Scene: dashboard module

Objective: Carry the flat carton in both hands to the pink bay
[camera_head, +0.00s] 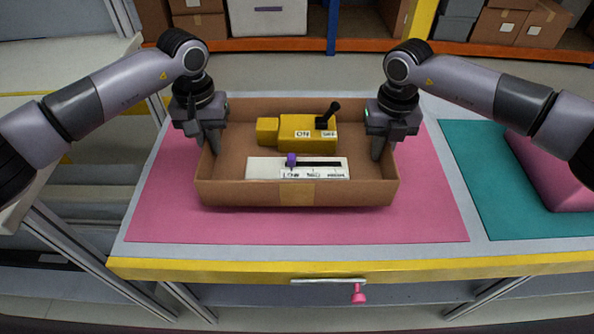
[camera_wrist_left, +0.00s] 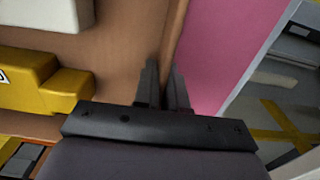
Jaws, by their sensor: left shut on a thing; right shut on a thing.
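The flat carton (camera_head: 230,192) is an open, shallow brown box, over the pink bay (camera_head: 160,222) in the head view. I cannot tell whether its base touches the mat. Inside lie a yellow switch block (camera_head: 290,128) with a black lever and a white slider panel (camera_head: 270,170) with a purple knob. My left gripper (camera_head: 212,148) is shut on the carton's left wall, and my right gripper (camera_head: 379,152) is shut on its right wall. In the left wrist view, the left fingers (camera_wrist_left: 163,85) straddle the carton's wall (camera_wrist_left: 172,40), with the pink bay (camera_wrist_left: 215,50) beyond it.
A teal bay (camera_head: 490,200) with a pink block (camera_head: 555,175) lies to the right. Shelves with boxes (camera_head: 505,25) stand behind. Pink mat shows clear around the carton.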

